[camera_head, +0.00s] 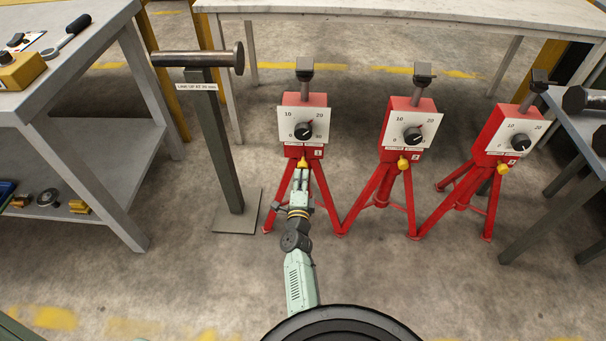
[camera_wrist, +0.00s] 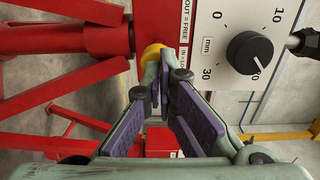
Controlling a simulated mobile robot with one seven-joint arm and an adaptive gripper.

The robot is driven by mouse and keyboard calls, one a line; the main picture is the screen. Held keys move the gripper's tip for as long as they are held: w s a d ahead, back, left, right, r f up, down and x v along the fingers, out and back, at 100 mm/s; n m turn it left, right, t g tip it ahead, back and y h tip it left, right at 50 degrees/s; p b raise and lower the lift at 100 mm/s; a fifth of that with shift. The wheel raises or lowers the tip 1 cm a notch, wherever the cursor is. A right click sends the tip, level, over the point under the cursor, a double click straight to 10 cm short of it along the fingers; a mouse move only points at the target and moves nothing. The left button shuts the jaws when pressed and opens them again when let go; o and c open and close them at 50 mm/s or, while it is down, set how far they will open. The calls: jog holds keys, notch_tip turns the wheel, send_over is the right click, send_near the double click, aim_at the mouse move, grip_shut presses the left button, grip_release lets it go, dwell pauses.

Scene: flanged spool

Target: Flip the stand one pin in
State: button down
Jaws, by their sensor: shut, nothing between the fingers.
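Stand one (camera_head: 304,118) is the leftmost red tripod stand, with a white dial plate (camera_head: 304,125) and a small label reading 1. Its yellow pin knob (camera_head: 303,163) sits just below the dial box. In the wrist view the yellow knob (camera_wrist: 152,52) is partly hidden behind my fingers, beside a label reading "OUT = FREE". My gripper (camera_head: 301,172) is at the pin, with its fingertips shut and empty; they look against or very close to the knob. The wrist view also shows my gripper (camera_wrist: 167,62). Whether they touch is hard to tell.
Two similar red stands (camera_head: 411,130) (camera_head: 508,138) stand to the right, each with a yellow pin. A grey post (camera_head: 222,150) holding a horizontal spool (camera_head: 200,58) stands to the left. Workbenches flank both sides, and a long table (camera_head: 400,7) is behind.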

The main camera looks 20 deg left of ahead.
aim_at(302, 169)
jog(key=shift+w, duration=0.25)
jog(key=shift+a, duration=0.1)
jog(key=b+x, duration=0.2)
jog(key=x, duration=0.1)
jog(key=shift+w+a, duration=0.1)
jog(key=shift+w, duration=0.2)
jog(key=shift+r, duration=0.15)
jog(key=shift+s, duration=0.1)
